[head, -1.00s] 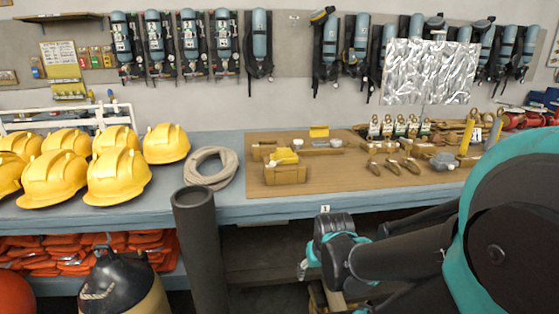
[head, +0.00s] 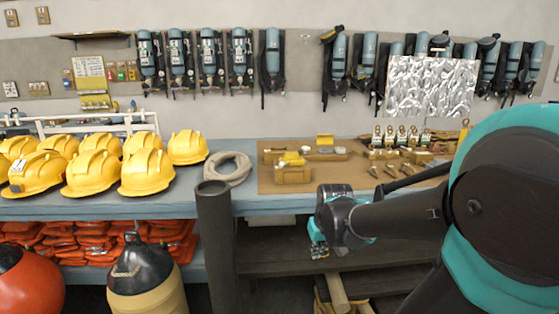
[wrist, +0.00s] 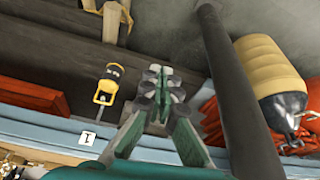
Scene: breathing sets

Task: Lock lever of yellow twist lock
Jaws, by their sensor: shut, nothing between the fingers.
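A small yellow and black fitting (wrist: 107,85), which looks like the yellow twist lock, shows in the wrist view near the bench's front edge, by a white label marked 1. Its yellow loop looks like the lever; its lock state is too small to tell. I cannot make it out in the head view, where my arm covers that part of the bench front. My gripper (head: 319,251) hangs in front of the bench, below its top. In the wrist view my gripper (wrist: 163,88) is shut and empty, to the right of the fitting and apart from it.
A dark upright pipe (head: 215,245) stands left of my gripper; a black-and-tan cylinder (head: 148,285) is beyond it. The blue bench (head: 240,202) carries yellow helmets (head: 92,170), a coiled hose (head: 228,168) and a brown board (head: 350,183) of small parts. Orange packs (head: 95,240) lie below.

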